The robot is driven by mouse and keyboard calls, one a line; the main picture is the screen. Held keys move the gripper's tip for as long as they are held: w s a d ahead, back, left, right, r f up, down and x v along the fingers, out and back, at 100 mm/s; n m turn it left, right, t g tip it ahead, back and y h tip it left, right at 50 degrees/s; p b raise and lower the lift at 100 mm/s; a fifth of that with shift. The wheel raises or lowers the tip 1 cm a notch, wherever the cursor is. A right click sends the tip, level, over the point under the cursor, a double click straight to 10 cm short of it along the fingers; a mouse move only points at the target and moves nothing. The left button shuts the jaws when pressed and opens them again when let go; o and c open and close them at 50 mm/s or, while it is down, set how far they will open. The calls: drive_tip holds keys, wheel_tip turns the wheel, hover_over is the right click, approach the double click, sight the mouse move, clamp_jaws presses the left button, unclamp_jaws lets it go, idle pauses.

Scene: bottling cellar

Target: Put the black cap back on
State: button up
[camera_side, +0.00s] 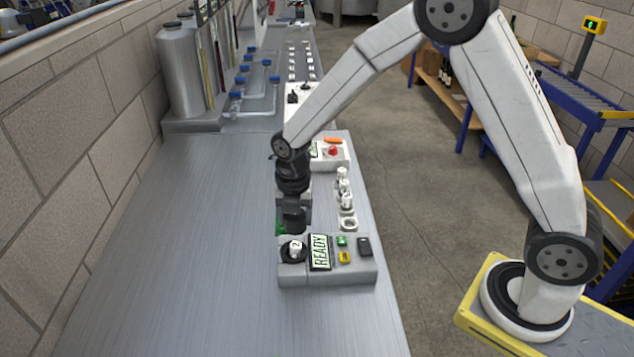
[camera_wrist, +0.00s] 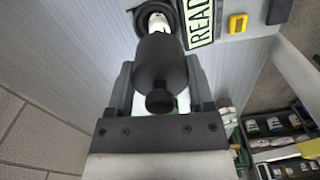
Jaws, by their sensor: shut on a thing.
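The black cap (camera_wrist: 165,75), a rounded dark cylinder with a small knob, sits between the two fingers of my gripper (camera_wrist: 160,95) in the wrist view. My gripper is shut on it. In the side view my gripper (camera_side: 294,215) points down just behind the meter (camera_side: 330,275), whose display reads READY. A white-topped vial (camera_side: 295,245) stands in the meter's black round well at its left end. The vial (camera_wrist: 156,20) also shows beyond the cap in the wrist view. The cap appears off the well, which is uncovered. The cap's lower edge is hard to make out.
A rack (camera_side: 348,223) with several white-capped vials stands behind the meter at right. Metal tanks (camera_side: 181,70) and blue-handled valves stand at the back left. The left bench top (camera_side: 170,230) is clear.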

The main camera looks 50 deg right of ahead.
sight(294, 245)
drive_tip(key=shift+w+a, duration=0.1)
drive_tip(key=shift+a, duration=0.3)
drive_tip(key=shift+f, duration=0.15)
drive_tip(key=shift+f, duration=1.4)
drive_tip(key=shift+f, duration=2.1)
idle(2.9)
drive_tip(key=o, duration=1.2)
drive_tip(key=shift+r, duration=0.2)
